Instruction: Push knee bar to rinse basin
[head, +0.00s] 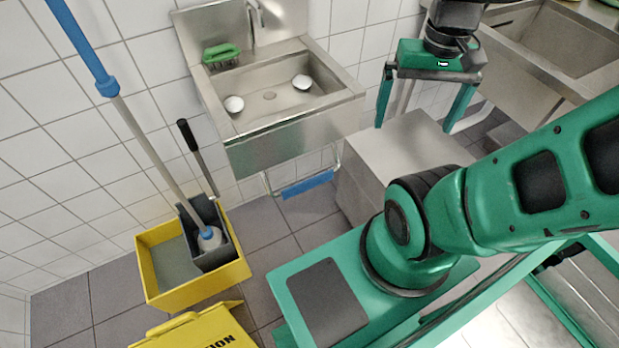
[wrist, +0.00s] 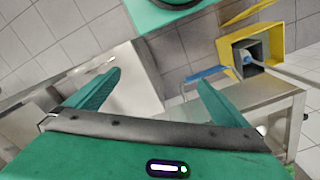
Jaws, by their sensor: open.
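The knee bar (head: 307,185) is a blue padded bar on a thin metal frame, hanging below the front of the steel wall basin (head: 292,148). The basin holds two white round items, one at the left and one at the right, and a tap rises at its back. In the wrist view the blue bar (wrist: 207,73) shows beyond my right fingertip. My gripper (head: 427,112) is open and empty, up and to the right of the bar, over the steel box. Its two green fingers stand wide apart in the wrist view (wrist: 160,82). It touches nothing that I can see.
A steel box (head: 400,150) stands right of the knee bar. A yellow mop bucket (head: 160,290) with a mop (head: 130,120) stands at the left. A green brush (head: 222,53) lies on the basin's rim. A larger steel sink (head: 560,45) is at the back right.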

